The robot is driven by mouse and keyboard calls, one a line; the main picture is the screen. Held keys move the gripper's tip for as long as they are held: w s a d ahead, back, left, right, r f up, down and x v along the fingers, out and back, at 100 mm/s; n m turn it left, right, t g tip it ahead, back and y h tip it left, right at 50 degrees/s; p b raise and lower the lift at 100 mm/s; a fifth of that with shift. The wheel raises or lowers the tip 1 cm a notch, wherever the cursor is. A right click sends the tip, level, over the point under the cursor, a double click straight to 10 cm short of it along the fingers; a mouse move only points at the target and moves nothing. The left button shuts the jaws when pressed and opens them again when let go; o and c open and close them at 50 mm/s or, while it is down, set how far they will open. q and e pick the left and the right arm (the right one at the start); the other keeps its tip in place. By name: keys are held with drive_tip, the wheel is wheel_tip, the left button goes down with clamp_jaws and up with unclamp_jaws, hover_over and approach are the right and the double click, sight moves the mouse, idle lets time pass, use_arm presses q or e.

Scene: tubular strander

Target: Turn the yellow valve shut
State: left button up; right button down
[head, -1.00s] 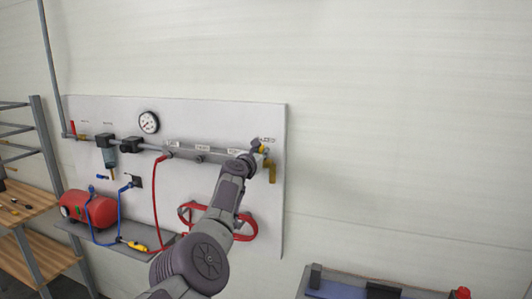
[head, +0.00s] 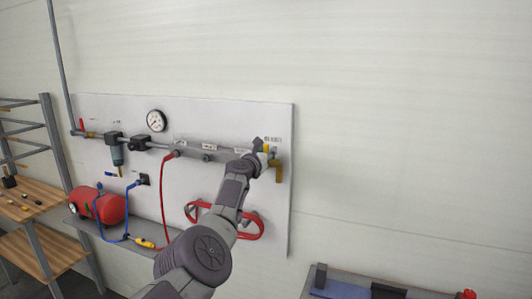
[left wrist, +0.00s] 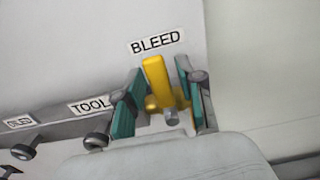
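The yellow valve handle (left wrist: 157,78) stands nearly upright, tilted slightly left, under a BLEED label in the left wrist view. A brass-coloured part and a grey stub show at its lower end. My left gripper (left wrist: 160,100) is open, with one teal-padded finger on each side of the handle and gaps visible between. In the head view my left gripper (head: 264,149) is at the right end of the wall pipe and partly hides the valve. A yellow-brown outlet (head: 279,173) hangs just below it. My right gripper is not in view.
The white wall panel (head: 140,215) carries a pipe, a gauge (head: 156,121), a red hose (head: 163,200) and a coiled red hose (head: 250,232). A red tank (head: 108,209) sits at left. TOOL (left wrist: 90,107) labels a neighbouring port. The wall right of the panel is clear.

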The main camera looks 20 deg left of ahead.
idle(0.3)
use_arm(q)
drive_tip(key=shift+s+a, duration=0.1)
drive_tip(key=shift+s, duration=0.05)
drive_tip(key=s, duration=1.1)
drive_tip(key=shift+s+a, duration=0.15)
drive_tip(key=shift+s, duration=0.2)
